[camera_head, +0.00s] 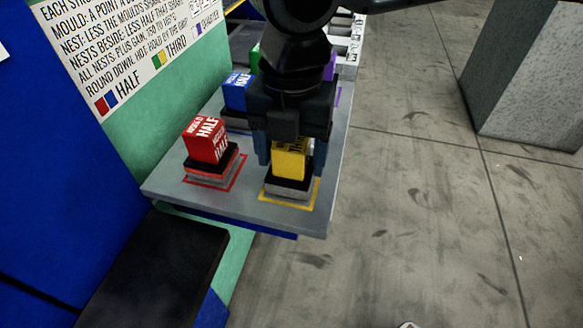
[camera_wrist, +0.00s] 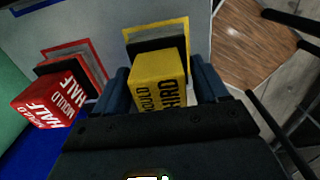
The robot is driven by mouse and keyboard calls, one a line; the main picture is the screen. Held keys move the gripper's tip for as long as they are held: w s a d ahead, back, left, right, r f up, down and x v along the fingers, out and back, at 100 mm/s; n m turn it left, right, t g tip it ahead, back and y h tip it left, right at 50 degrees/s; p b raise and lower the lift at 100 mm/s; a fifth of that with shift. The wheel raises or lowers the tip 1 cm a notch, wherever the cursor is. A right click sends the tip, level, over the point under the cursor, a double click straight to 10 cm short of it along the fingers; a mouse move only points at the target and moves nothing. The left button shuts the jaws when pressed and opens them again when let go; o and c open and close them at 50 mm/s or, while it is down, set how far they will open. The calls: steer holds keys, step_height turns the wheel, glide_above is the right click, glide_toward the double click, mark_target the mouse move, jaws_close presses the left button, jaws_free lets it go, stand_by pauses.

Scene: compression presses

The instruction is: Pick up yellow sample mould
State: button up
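The yellow sample mould (camera_head: 290,162) is a block with dark lettering. It sits upright on a dark and grey base inside a yellow outlined square at the front right of the grey shelf. My gripper (camera_head: 292,155) points down over it, with one blue finger on each side. In the wrist view the mould (camera_wrist: 160,80) lies between the two fingers (camera_wrist: 160,92). The fingers look wide apart and open; contact with the mould's sides cannot be made out. The upper part of the mould is partly hidden by my gripper in the head view.
A red mould (camera_head: 206,140) stands close left of the yellow one. A blue mould (camera_head: 236,92) is behind it, with green and purple ones partly hidden farther back. A lettered sign (camera_head: 130,45) is at upper left. Floor lies right of the shelf, with a grey block (camera_head: 530,75) beyond.

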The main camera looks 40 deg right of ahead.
jaws_close()
stand_by(0.5)
steer(key=shift+r, duration=0.1)
